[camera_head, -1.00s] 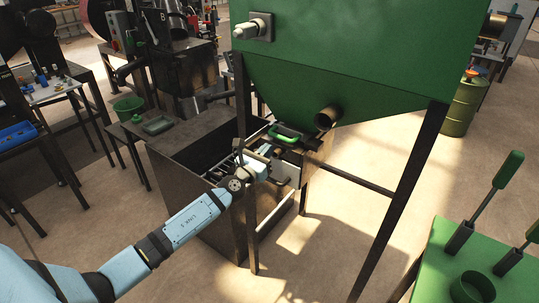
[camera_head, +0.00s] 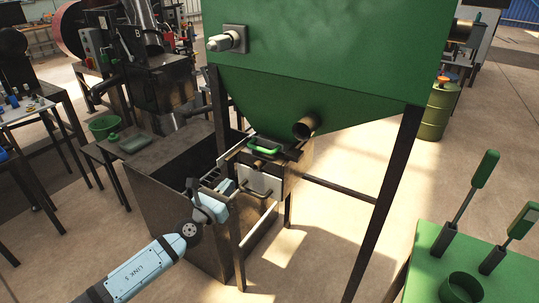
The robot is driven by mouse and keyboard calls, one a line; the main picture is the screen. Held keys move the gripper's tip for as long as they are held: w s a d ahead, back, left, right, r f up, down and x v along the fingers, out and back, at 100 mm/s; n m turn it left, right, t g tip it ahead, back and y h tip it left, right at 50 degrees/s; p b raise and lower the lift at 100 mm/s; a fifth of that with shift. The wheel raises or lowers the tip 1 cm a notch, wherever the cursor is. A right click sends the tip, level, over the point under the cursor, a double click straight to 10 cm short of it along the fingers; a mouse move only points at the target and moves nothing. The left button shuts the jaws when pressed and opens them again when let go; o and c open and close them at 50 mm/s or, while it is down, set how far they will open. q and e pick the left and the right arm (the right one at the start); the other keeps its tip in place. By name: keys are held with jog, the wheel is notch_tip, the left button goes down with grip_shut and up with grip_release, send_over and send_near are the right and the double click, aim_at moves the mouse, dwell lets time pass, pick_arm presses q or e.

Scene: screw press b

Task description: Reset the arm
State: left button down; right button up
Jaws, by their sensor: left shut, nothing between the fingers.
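My left arm comes in from the lower left. Its left gripper (camera_head: 238,187) is shut and empty, over the right rim of the dark open bin and beside the front leg of the green hopper (camera_head: 330,70). The fingertips are small and partly hard to make out against the pale plate under the hopper. A green handle (camera_head: 265,147) sits on the dark outlet assembly under the hopper, beyond the gripper and apart from it. My right gripper is not in view.
The dark bin (camera_head: 150,205) stands under the wrist. Hopper legs (camera_head: 388,190) rise close to the arm. A green table (camera_head: 500,275) with levers stands at the lower right. A small table with a green bucket (camera_head: 104,128) is at left. Floor between is clear.

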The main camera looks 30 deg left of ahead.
pick_arm(q)
jog(key=s+d+f+n+g+p, duration=0.2)
jog(key=s+d+f+n, duration=0.3)
jog(key=s+n, duration=0.3)
jog(key=s+d+f+n+g+h+p, duration=0.1)
jog(key=s+d+f+n+g, duration=0.3)
jog(key=s+n, duration=0.5)
jog(key=s+d+f+n+g+p, duration=0.3)
jog(key=s+d+f+n, duration=0.4)
jog(key=n, duration=0.9)
jog(key=s+d, duration=0.1)
jog(key=d, duration=0.2)
jog(key=shift+s+f+n+h, duration=0.15)
jog(key=shift+s+n+h, duration=0.25)
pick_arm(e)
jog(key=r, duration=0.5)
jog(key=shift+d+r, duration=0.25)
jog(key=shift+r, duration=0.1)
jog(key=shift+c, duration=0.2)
